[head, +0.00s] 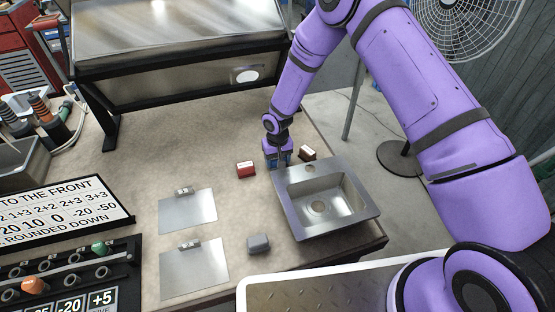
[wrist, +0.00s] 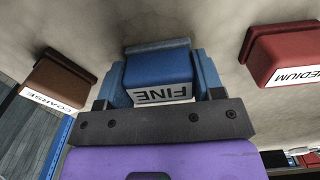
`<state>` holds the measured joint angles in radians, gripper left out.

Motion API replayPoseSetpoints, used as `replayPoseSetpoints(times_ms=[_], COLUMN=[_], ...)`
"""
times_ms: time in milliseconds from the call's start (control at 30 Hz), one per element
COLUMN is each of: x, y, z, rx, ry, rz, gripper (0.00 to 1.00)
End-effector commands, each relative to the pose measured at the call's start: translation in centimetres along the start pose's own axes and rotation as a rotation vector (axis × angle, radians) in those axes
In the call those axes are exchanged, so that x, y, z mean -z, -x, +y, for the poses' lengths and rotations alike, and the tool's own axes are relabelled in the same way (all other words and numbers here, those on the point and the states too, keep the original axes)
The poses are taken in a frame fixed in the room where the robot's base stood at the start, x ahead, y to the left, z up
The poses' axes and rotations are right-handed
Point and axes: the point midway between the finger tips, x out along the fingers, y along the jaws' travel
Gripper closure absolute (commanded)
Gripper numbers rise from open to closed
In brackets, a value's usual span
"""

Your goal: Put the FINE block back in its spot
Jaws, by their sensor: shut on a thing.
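The blue FINE block (wrist: 158,68) is between the two fingers of my gripper (wrist: 160,88) in the wrist view, its white FINE label facing my palm. In the head view my gripper (head: 278,156) reaches down to the bench behind the sink, and the block's blue shows only in part there. I cannot tell whether the block touches the bench. The red MEDIUM block (head: 245,169) sits to its left, and also shows at right in the wrist view (wrist: 285,55). The brown COARSE block (head: 307,153) sits to its right, and at left in the wrist view (wrist: 60,82).
A steel sink (head: 290,199) lies in front of my gripper. A grey block (head: 258,243) and two metal plates (head: 188,214) (head: 194,272) lie on the bench to the left. A printed sign (head: 62,212) stands further left. Bench left of the red block is clear.

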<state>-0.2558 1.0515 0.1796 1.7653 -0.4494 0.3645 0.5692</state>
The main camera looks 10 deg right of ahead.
Motion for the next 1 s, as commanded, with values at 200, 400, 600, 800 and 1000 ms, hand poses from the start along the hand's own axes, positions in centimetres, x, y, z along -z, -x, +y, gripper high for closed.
replayPoseSetpoints(times_ms=[200,400,600,800,1000], x=[0.0,0.0,0.0,0.0,0.0], y=[-0.3,-0.3,-0.1,2.0,6.1], z=[0.0,0.0,0.0,0.0,0.1], rx=[0.0,0.0,0.0,0.0,0.0], ry=[0.001,0.0,0.0,0.0,0.0], rz=[-0.001,-0.001,-0.001,0.001,0.002], gripper=[0.34,0.13,0.13,0.13,0.13])
